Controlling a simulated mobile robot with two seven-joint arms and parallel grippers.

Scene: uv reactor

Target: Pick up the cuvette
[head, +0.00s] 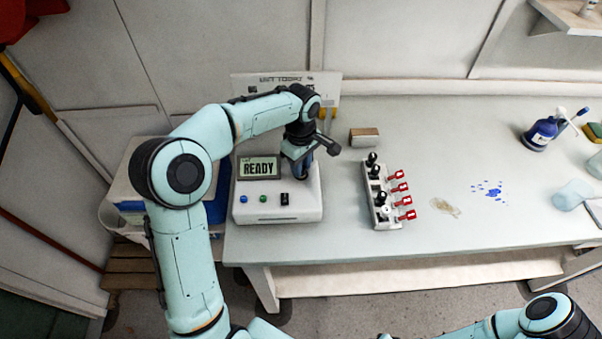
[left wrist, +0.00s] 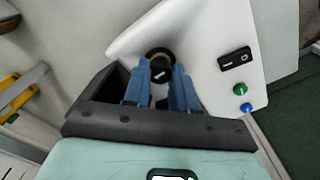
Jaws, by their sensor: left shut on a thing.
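The white reactor (head: 275,210) stands at the left end of the bench, with a screen reading READY (head: 258,168). My left gripper (head: 304,172) points down over its right rear part. In the left wrist view, the blue fingers of that gripper (left wrist: 161,72) reach to a dark round port in the reactor (left wrist: 215,45). They are shut on a small dark-topped piece in the port, seemingly the cuvette (left wrist: 160,74). Its body is hidden. My right gripper is out of view; only part of the right arm shows at lower right.
Blue spots (head: 488,190) and a tan stain (head: 445,206) mark the bench.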

